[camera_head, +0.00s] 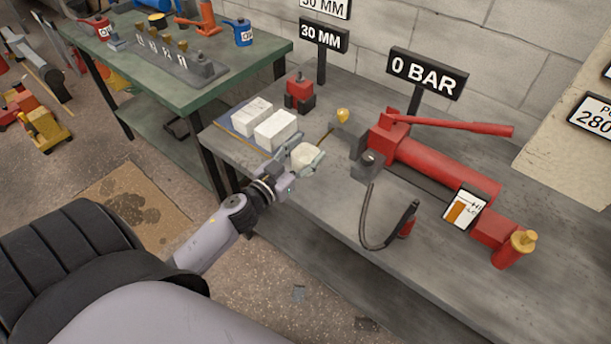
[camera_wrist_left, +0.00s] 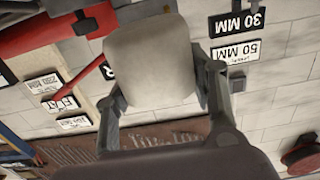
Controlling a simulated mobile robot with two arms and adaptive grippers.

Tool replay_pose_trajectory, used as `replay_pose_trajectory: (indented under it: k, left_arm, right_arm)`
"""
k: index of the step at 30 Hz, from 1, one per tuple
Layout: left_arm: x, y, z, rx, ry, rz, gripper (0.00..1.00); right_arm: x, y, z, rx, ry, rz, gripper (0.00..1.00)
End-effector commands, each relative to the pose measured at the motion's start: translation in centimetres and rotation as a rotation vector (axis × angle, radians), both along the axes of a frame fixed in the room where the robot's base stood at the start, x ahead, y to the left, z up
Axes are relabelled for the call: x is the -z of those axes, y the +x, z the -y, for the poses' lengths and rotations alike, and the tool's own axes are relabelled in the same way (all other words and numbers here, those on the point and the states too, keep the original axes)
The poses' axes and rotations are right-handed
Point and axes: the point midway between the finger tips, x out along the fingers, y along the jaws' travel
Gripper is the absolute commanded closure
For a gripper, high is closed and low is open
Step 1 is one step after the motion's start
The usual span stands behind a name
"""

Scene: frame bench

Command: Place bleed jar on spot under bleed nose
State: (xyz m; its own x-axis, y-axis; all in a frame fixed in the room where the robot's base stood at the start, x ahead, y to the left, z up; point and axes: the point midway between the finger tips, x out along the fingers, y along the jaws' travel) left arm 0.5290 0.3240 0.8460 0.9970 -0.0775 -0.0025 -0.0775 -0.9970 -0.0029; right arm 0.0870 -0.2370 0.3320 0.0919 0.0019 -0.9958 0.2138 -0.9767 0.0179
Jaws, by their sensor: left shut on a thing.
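The bleed jar (camera_head: 304,156) looks like a pale, whitish round cup. My left gripper (camera_head: 301,163) is shut on it, with one finger on each side, above the front edge of the grey bench. In the left wrist view the jar (camera_wrist_left: 152,62) fills the upper middle between the fingertips (camera_wrist_left: 160,90). The jar's inside is not visible. My right gripper does not show.
White blocks (camera_head: 275,130) lie on a blue-edged tray left of the jar. A red pump (camera_head: 430,165) with a long handle and a black hose (camera_head: 366,225) stand to the right. A red jack (camera_head: 299,92) stands behind. The bench front (camera_head: 310,220) is bare.

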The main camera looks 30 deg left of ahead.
Motion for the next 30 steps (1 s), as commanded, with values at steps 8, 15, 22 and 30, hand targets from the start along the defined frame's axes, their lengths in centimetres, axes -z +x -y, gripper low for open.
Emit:
replay_pose_trajectory:
  k: [8,15,22,30]
  left_arm:
    - [3.2,0.0,0.0,0.0,0.0,0.002,0.82]
    - [6.7,0.0,0.0,-0.001,-0.002,0.001,0.82]
    - [6.9,0.0,0.0,0.001,0.002,0.001,0.82]
    - [7.2,0.0,0.0,0.001,0.0,0.001,0.46]
  right_arm:
    - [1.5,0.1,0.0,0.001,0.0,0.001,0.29]
    - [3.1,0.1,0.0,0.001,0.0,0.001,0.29]
    - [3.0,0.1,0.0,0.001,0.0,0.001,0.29]
    - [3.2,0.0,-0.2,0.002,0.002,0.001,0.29]
